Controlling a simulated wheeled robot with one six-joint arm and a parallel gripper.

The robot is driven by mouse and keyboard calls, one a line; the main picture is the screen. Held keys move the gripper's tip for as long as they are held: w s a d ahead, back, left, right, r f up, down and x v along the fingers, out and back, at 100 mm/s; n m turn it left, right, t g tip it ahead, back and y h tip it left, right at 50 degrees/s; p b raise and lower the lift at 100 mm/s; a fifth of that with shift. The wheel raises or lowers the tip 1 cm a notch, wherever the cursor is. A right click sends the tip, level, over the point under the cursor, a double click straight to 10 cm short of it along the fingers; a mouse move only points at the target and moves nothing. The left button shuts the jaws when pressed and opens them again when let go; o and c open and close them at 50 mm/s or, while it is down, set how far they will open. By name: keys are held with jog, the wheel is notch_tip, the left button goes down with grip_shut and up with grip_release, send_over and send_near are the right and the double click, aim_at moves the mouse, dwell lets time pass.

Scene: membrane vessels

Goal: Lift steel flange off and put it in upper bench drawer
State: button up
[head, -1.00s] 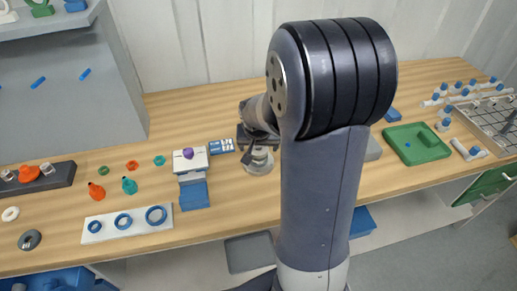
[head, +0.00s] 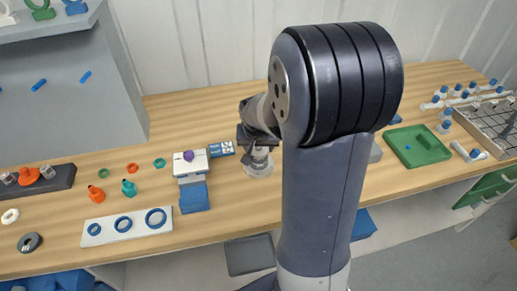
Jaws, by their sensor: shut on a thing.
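My gripper (head: 258,146) is at the middle of the bench, behind my arm's large dark joint. It is shut on the steel flange (head: 260,153), a small grey metal piece just under the jaws. A round, pale grey vessel base (head: 258,170) stands on the bench directly below. I cannot tell whether the flange still touches it. The fingertips are small and partly hidden. A green drawer front (head: 486,188) with a light handle shows under the bench at the far right. I cannot see into it.
Left of my gripper are a white and blue device (head: 192,180) and a white board with blue rings (head: 127,226). To the right are a green tray (head: 417,147) and a metal rack (head: 490,120) with blue-capped fittings. Bare bench top lies behind my gripper.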

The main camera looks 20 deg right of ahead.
notch_tip(320, 180, up, 12)
jog(key=p, duration=0.2)
dwell(0.4)
